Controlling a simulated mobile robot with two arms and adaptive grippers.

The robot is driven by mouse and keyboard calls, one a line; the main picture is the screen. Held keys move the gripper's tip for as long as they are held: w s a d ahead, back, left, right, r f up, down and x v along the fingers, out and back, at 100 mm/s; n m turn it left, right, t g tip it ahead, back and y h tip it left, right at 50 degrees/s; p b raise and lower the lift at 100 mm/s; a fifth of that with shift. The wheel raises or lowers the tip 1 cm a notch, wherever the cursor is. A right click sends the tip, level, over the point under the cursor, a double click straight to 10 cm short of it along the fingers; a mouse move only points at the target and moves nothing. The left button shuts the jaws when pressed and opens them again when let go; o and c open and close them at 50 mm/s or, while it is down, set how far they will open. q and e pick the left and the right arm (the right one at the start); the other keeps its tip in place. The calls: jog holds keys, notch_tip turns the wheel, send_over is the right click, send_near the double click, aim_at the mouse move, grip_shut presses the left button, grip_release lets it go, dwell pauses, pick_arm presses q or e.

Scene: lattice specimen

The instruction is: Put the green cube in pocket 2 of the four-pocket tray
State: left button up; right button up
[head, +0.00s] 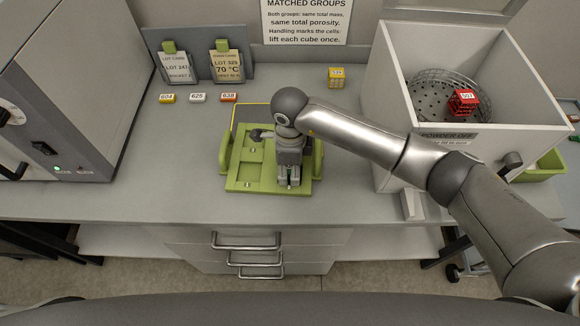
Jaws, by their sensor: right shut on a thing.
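The green four-pocket tray (238,186) lies on the bench in the middle of the view, with raised handles at its left and right sides. Its left pockets show and look empty. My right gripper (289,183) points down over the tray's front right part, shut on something. The held thing is almost wholly hidden between the fingers, and I take it to be the green cube, as no other green cube shows on the bench. I cannot tell whether it touches the tray. The right wrist covers the back right of the tray. My left gripper is not in view.
A white open box (388,110) with a mesh basket and red cube (463,102) stands at the right. A yellow cube (337,77) is at the back. Small number tags (198,97) lie behind the tray. A grey appliance (75,80) stands left.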

jog(key=shift+s+f, duration=0.1)
jog(key=shift+f, duration=0.1)
jog(key=o, duration=1.5)
jog(key=shift+r, duration=0.1)
jog(key=shift+r+p, duration=1.3)
jog(key=shift+r, duration=1.2)
